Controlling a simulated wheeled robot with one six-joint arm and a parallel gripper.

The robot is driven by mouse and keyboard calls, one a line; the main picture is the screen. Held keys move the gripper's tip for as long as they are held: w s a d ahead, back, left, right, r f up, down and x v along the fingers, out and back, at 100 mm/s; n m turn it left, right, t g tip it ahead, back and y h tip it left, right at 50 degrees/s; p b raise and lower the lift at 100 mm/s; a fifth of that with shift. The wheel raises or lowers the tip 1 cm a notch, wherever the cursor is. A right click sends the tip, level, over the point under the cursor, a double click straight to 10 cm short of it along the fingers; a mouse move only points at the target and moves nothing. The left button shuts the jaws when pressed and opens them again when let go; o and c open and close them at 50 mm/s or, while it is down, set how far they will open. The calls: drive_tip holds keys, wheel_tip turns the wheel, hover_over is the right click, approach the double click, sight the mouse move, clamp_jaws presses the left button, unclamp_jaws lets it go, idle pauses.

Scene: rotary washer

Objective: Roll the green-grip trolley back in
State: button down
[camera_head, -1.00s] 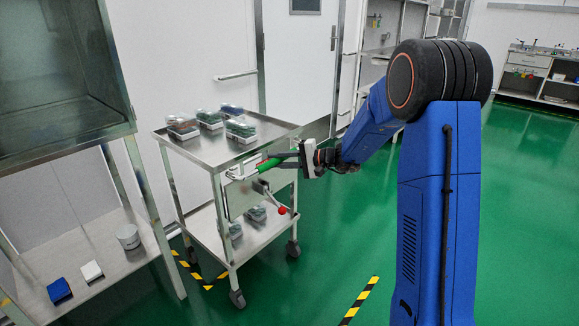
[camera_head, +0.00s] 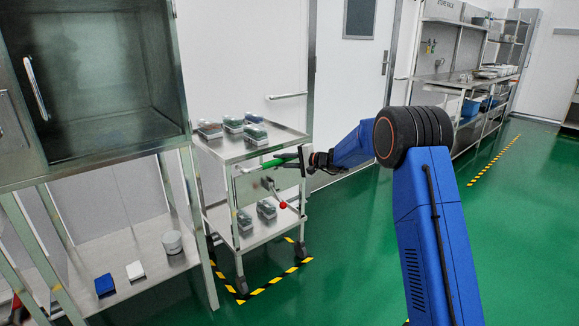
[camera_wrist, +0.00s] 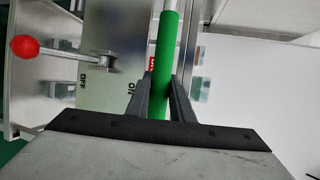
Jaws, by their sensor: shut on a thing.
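The steel trolley (camera_head: 250,151) stands right of the steel cabinet, over a black-and-yellow floor marking. Its green grip (camera_head: 280,160) is on the side facing my arm. My gripper (camera_head: 302,161) is shut on the green grip. In the wrist view the green grip (camera_wrist: 167,65) passes between the two dark fingers (camera_wrist: 164,100). A red-knobbed lever (camera_head: 283,205) is on the trolley below the grip, and its red knob (camera_wrist: 24,48) also shows in the wrist view. A plate behind the grip reads ON and OFF.
Glass-lidded boxes (camera_head: 233,124) sit on the trolley's top, and more on its lower shelf. The cabinet (camera_head: 110,155) is close on the left. A wall and door (camera_head: 345,90) are behind. Yellow-black tape (camera_head: 243,296) marks the floor. Green floor (camera_head: 345,260) is clear on the right.

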drive_tip(key=shift+w+a, duration=0.45)
drive_tip(key=shift+w, duration=0.2)
drive_tip(key=c, duration=1.6)
unclamp_jaws()
drive_tip(key=shift+w+a, duration=0.1)
drive_tip(key=shift+o, duration=0.2)
drive_tip(key=v, duration=1.7)
drive_tip(key=shift+s, duration=0.25)
